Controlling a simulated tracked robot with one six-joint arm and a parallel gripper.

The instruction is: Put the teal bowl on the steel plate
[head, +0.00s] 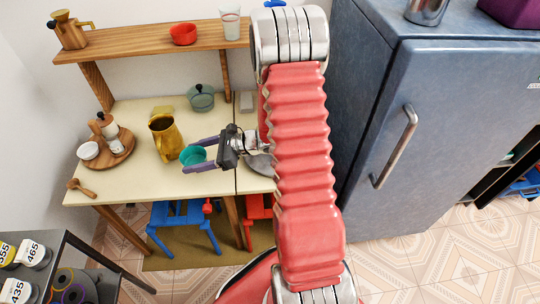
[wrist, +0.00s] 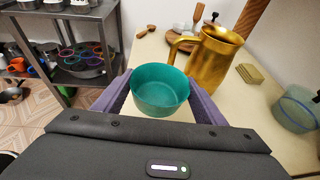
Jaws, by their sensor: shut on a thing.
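The teal bowl (head: 191,156) is between the purple fingers of my gripper (head: 190,157) in the head view. The wrist view shows the same bowl (wrist: 160,95) upright, with its open top up and empty, and my gripper (wrist: 160,88) shut on its sides. I cannot tell how far the bowl is above the tabletop. The steel plate (head: 260,164) lies on the table to the right of the bowl, below my wrist; my red arm covers part of it. The plate does not show in the wrist view.
A golden pitcher (head: 166,138) stands just left of the bowl. A lidded green pot (head: 201,97) is at the back of the cream table (head: 130,184). A wooden tray (head: 122,151) with a moka pot and white cup is at the left. A blue fridge (head: 420,130) stands right.

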